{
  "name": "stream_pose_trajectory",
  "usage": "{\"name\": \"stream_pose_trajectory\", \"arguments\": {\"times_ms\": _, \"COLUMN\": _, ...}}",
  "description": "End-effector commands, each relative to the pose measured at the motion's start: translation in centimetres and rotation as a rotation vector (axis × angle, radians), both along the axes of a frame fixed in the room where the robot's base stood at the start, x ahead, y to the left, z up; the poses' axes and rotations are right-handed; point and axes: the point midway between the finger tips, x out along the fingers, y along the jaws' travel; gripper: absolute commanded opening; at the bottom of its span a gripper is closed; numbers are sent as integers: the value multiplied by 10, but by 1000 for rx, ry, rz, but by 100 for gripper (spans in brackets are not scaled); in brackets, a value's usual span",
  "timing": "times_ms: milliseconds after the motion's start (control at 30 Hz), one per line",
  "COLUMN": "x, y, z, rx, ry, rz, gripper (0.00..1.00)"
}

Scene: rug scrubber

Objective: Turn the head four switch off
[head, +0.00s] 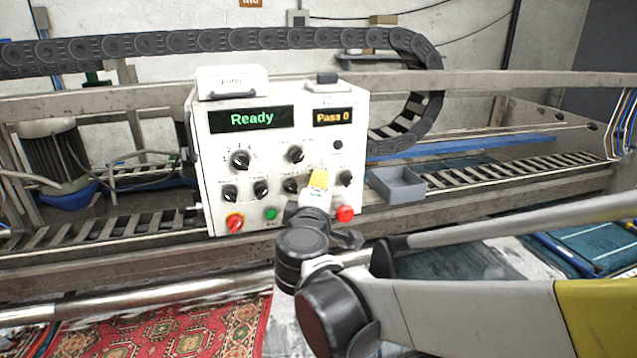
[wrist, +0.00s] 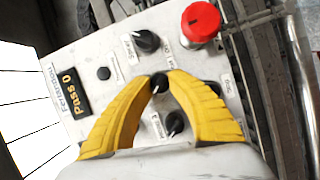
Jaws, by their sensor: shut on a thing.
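The white control box (head: 215,150) shows a green "Ready" and an orange "Pass 0". Its lower row holds several black knobs. My gripper (head: 318,182) is at this row, covering the fourth knob from the left in the head view. In the wrist view my gripper (wrist: 158,88) has its yellow fingers shut on a black knob, which I take as the head four switch (wrist: 160,82). Its label is too blurred to read. One black knob (wrist: 146,42) sits beside it toward the red button, and another knob (wrist: 174,123) on its other side.
A grey tray (head: 397,184) is right of the box. A patterned red rug (head: 165,328) lies below.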

Motion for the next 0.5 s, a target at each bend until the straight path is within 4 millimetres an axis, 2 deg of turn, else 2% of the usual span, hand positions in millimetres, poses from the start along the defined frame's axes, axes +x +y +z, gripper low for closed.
{"name": "stream_pose_trajectory", "arguments": {"times_ms": 400, "x": 0, "y": 0, "z": 1, "rx": -10, "ry": -3, "rz": -1, "gripper": 0}}
{"name": "stream_pose_trajectory", "arguments": {"times_ms": 433, "x": 0, "y": 0, "z": 1, "rx": -10, "ry": -3, "rz": -1, "gripper": 24}}
{"name": "stream_pose_trajectory", "arguments": {"times_ms": 500, "x": 0, "y": 0, "z": 1, "rx": -9, "ry": -3, "rz": -1, "gripper": 45}}
